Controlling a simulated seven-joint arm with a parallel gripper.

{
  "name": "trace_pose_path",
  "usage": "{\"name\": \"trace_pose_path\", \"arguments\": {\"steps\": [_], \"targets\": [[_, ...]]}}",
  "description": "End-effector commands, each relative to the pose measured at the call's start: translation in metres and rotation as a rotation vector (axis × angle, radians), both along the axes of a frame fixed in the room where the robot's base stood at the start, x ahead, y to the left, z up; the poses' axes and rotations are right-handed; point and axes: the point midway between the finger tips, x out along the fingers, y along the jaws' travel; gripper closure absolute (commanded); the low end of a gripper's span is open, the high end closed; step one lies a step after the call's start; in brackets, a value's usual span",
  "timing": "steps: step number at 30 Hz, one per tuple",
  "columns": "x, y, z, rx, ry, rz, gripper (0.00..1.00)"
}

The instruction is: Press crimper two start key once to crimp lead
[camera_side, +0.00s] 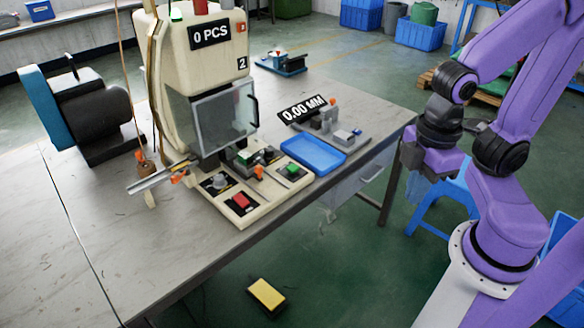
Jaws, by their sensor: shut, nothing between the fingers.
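The crimper (202,60), a cream machine with a "2" label and a "0 PCS" display, stands on the bench. Its clear front guard (224,118) looks closed. No writing on the keys can be read. A lead with orange ends (178,179) lies on a metal rail at the left of the crimper. My gripper (424,186) is shut and empty, pointing down past the bench's right edge, well apart from the panel.
A blue tray (313,156) and a gauge reading "0.00 MM" (303,108) sit right of the panel. A teal-and-black reel unit (80,112) stands left. A yellow pedal (266,293) lies on the floor. A blue stool (452,211) stands behind my arm.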

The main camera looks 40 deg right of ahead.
Motion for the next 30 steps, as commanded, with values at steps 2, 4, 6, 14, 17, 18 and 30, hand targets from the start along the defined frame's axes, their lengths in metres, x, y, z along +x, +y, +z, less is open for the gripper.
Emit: {"name": "trace_pose_path", "arguments": {"steps": [2,4,6,14,17,18,30], "targets": [[0.0,0.0,0.0,0.0,0.0,0.0,1.0],[0.0,0.0,0.0,0.0,0.0,0.0,1.0],[0.0,0.0,0.0,0.0,0.0,0.0,1.0],[0.0,0.0,0.0,0.0,0.0,0.0,1.0],[0.0,0.0,0.0,0.0,0.0,0.0,1.0],[0.0,0.0,0.0,0.0,0.0,0.0,1.0],[0.01,0.007,-0.002,0.017,-0.008,-0.052,1.0]]}}
